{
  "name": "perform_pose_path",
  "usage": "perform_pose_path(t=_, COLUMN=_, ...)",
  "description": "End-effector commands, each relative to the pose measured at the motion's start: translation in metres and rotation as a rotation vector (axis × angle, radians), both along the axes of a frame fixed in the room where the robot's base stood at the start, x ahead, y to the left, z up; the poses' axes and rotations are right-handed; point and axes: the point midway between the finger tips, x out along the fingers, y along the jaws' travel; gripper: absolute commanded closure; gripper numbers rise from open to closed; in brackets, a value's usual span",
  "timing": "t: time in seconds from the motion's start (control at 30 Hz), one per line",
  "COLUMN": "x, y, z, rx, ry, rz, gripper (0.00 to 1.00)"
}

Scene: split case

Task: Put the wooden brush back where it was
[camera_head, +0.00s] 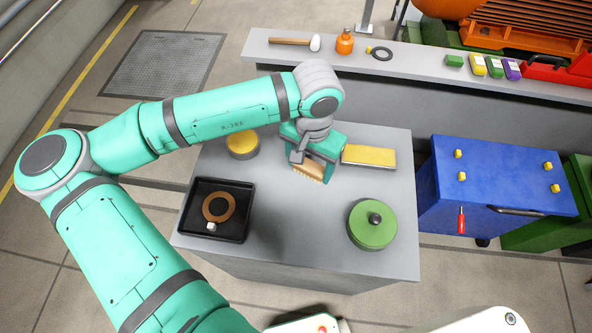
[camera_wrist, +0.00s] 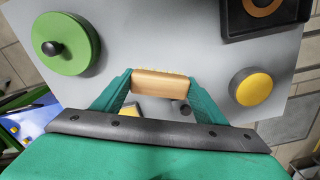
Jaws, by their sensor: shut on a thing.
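The wooden brush (camera_head: 309,172) is a light wooden block, with a paler bristle-like edge showing in the wrist view. My gripper (camera_head: 314,158) is shut on it near the middle of the grey table (camera_head: 280,235). In the wrist view the brush (camera_wrist: 160,85) lies crosswise between both fingertips of my gripper (camera_wrist: 160,88). The brush appears held above the tabletop, but its exact height is hard to tell. My wrist hides part of the table behind it.
Around the brush are a yellow-topped oblong block (camera_head: 369,156), a green round lid (camera_head: 372,224) with a dark knob, a round yellow-topped tin (camera_head: 242,146) and a black tray (camera_head: 240,239) holding a brown ring and white cube. The front middle is clear.

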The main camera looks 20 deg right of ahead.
Motion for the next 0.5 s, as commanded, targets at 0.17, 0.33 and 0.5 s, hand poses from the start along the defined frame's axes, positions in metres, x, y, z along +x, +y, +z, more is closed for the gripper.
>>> perform_pose_path(t=0.17, x=0.017, y=0.014, z=-0.028, rx=0.000, ry=0.003, rz=0.002, gripper=0.55)
perform_pose_path(t=0.33, x=0.025, y=0.019, z=-0.040, rx=-0.001, ry=0.002, rz=0.000, gripper=0.55)
perform_pose_path(t=0.5, x=0.031, y=0.024, z=-0.049, rx=0.000, ry=0.003, rz=0.000, gripper=0.55)
